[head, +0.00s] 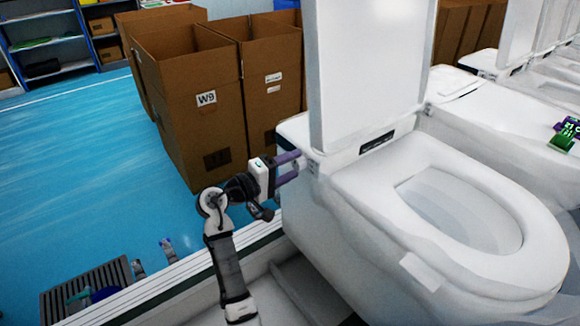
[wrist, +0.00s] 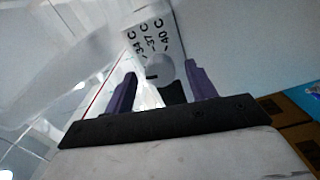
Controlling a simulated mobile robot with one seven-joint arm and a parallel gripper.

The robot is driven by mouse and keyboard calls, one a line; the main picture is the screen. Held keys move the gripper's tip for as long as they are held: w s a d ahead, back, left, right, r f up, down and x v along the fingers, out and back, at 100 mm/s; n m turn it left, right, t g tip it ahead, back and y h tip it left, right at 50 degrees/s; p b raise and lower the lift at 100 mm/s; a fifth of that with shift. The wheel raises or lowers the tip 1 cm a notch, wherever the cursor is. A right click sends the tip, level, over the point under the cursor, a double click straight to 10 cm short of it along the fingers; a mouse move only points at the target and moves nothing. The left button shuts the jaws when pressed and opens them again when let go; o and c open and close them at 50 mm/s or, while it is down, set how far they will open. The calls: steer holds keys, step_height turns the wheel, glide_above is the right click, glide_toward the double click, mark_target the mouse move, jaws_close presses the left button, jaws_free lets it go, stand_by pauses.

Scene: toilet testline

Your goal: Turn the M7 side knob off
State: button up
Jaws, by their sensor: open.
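The side knob (wrist: 160,66) is a small round grey dial with a dark mark, in the wrist view. It sits below a white label plate (wrist: 150,35) marked 34 C, 37 C and 40 C. My gripper (head: 291,166) is open, with its purple fingers at the side of the nearest white toilet (head: 345,215), close to the lid hinge. In the wrist view the fingers of my gripper (wrist: 160,70) lie either side of the knob. I cannot tell whether they touch it. In the head view the knob is not clearly visible near the fingers.
The raised lid (head: 365,70) stands above the toilet. Tall cardboard boxes (head: 200,100) stand on the blue floor (head: 70,170) behind my gripper. More white toilets (head: 480,110) line up at the right, one bearing a small green object (head: 562,140). The floor at the left is mostly clear.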

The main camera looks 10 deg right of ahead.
steer(key=b+v, duration=0.4)
steer(key=v, duration=0.9)
steer(key=shift+a, duration=0.25)
steer(key=shift+s, duration=0.1)
